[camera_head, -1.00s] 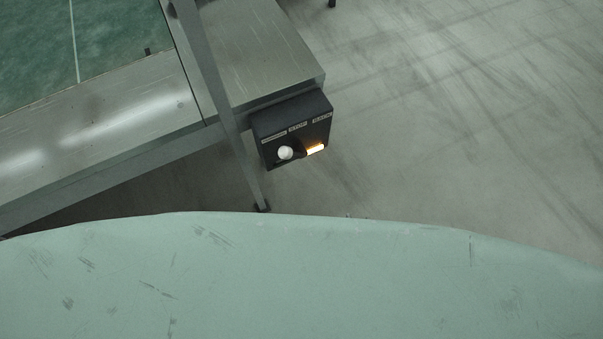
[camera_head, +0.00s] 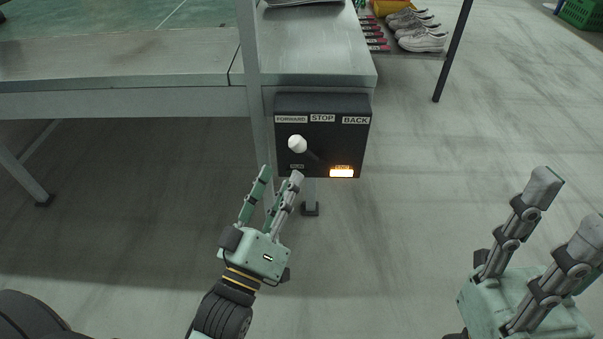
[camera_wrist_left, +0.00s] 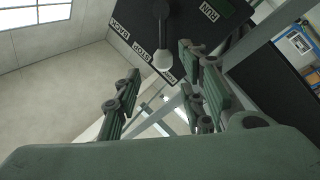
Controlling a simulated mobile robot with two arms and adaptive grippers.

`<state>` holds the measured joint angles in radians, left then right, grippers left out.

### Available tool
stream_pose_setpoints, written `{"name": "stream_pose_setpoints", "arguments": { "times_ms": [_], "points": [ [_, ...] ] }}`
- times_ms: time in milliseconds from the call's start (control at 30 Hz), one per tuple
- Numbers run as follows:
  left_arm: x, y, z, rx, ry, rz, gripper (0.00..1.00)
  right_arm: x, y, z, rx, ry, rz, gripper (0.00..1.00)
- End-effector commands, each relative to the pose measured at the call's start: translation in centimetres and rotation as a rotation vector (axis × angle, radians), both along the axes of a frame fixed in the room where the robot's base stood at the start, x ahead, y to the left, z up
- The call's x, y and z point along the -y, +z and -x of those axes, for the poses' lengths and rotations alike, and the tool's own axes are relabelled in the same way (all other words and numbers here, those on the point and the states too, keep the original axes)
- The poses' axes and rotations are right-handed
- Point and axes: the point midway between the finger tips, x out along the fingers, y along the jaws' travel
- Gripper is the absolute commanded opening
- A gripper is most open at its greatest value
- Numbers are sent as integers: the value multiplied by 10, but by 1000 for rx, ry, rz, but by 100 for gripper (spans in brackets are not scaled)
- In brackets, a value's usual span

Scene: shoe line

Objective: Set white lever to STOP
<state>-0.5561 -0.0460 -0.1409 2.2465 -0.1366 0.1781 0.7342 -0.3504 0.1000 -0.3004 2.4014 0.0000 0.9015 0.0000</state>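The white lever (camera_head: 297,144) is a round white knob on a dark shaft, on the front of a black control box (camera_head: 345,145). The box carries the labels FORWARD, STOP (camera_head: 322,118) and BACK from left to right. The knob stands at the left, below FORWARD. My left gripper (camera_head: 280,174) is open and empty, just below and left of the knob, apart from it. In the left wrist view the knob (camera_wrist_left: 163,58) shows between and beyond the spread fingers. My right gripper (camera_head: 569,212) is open and empty at the lower right.
The box hangs on the end of a metal conveyor table (camera_head: 310,50); a table leg (camera_head: 252,90) runs close to its left side. Grey shoes (camera_head: 420,40) lie on a rack behind. The floor at right is clear.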

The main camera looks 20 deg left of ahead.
Motion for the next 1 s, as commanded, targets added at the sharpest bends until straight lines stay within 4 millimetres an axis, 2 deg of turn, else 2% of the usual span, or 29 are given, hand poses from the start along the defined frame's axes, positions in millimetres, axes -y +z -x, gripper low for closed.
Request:
{"name": "stream_pose_setpoints", "arguments": {
  "times_ms": [300,500,900,1000],
  "points": [
    [4,15,-43,7,0,-1,38,0,-9,0,-1,0,0,40],
    [6,21,-64,2,0,-3,38,0,-13,-1,-2,0,1,40],
    [6,23,-71,-1,0,-2,38,0,-14,-1,-3,0,2,40],
    [6,23,-71,-1,0,-2,29,0,-14,-1,-3,0,1,40]
  ]
}}
